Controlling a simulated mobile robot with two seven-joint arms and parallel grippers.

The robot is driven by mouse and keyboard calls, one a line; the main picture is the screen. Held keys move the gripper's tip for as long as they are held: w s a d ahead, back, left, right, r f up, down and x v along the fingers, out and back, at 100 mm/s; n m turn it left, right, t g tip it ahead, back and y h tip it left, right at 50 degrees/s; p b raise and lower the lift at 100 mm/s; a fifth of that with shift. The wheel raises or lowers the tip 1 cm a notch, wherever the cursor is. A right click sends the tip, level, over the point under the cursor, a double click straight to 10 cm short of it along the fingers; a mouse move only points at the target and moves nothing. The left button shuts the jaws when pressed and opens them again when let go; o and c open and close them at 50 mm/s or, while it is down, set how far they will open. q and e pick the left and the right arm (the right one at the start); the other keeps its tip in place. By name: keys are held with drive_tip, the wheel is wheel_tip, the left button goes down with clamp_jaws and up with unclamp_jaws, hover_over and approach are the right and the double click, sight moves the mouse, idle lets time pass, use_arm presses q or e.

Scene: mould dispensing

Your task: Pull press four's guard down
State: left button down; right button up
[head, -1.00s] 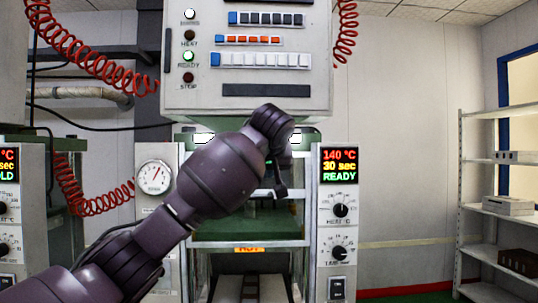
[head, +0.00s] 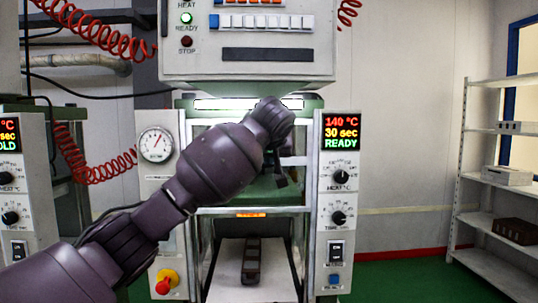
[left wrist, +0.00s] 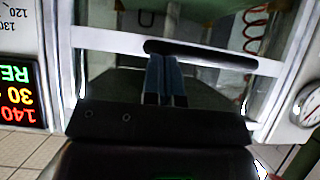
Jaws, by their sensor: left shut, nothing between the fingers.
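The press in the middle of the head view has a lit display (head: 341,132) reading 140 °C, 30 sec, READY. No press number is readable. Its guard shows as a white crossbar (head: 297,160) with clear panes. In the left wrist view, which is upside down, a dark handle bar (left wrist: 200,54) lies along this white guard bar (left wrist: 105,39). My left gripper (head: 281,180) is in front of the guard, shut and empty. In the wrist view its fingertips (left wrist: 165,62) meet or overlap the handle; contact is unclear. The gripper hides the handle in the head view. My right gripper is out of view.
A dark mould (head: 251,262) lies in the bay below the press opening. A red emergency button (head: 166,280) and a gauge (head: 156,144) are on the left post. Another press (head: 12,190) stands left. Shelves (head: 490,178) stand right, with clear floor between.

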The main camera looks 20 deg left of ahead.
use_arm(q)
wheel_tip(320, 180, down, 26)
drive_tip(key=b, duration=0.2)
drive_tip(key=shift+f, duration=0.15)
